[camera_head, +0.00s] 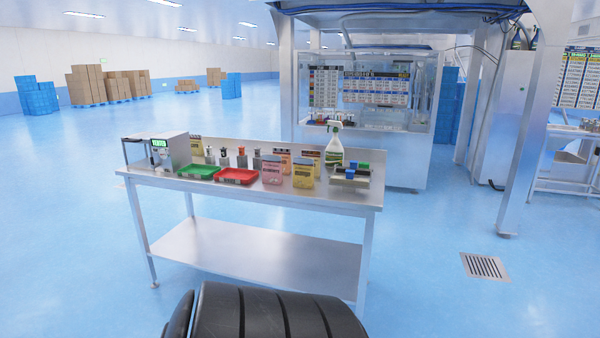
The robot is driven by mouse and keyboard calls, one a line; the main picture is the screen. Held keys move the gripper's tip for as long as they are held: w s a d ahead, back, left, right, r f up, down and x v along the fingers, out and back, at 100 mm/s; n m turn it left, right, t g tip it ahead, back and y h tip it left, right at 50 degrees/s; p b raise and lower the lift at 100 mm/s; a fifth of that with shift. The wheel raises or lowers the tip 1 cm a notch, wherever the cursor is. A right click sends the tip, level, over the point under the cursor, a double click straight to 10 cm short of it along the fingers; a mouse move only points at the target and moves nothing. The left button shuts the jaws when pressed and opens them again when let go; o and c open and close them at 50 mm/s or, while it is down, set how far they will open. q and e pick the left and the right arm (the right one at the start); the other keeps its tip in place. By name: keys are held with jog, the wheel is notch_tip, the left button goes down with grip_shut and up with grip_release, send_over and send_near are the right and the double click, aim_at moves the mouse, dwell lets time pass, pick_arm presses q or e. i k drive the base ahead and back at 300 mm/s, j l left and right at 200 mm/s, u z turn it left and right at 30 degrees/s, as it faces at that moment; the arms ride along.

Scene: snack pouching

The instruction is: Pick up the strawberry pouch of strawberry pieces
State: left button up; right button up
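A pink pouch (272,173) stands upright near the front edge of the steel table (225,195), just right of a red tray. It looks like the strawberry pouch, but its print is too small to read surely. A yellow pouch (303,177) stands to its right, close by. An orange-topped pouch (284,154) stands behind it. Neither of my grippers is in view.
Green (198,178) and red (237,182) trays lie left of the pink pouch. A device with a green display (165,152) stands at the left end. A spray bottle (334,150) and a holder with blue and green items (350,175) stand at right. The lower shelf (260,255) is empty.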

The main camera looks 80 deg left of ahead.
aim_at(272, 171)
jog(key=u, duration=2.85)
jog(key=i+z, duration=0.1)
jog(key=i, duration=0.45)
jog(key=i+j+z, duration=0.1)
jog(key=i, duration=0.45)
jog(key=i+j+z, duration=0.15)
jog(key=i, duration=0.4)
jog(key=i+j+z, duration=0.1)
jog(key=i+j, duration=0.2)
jog(key=i, duration=0.2)
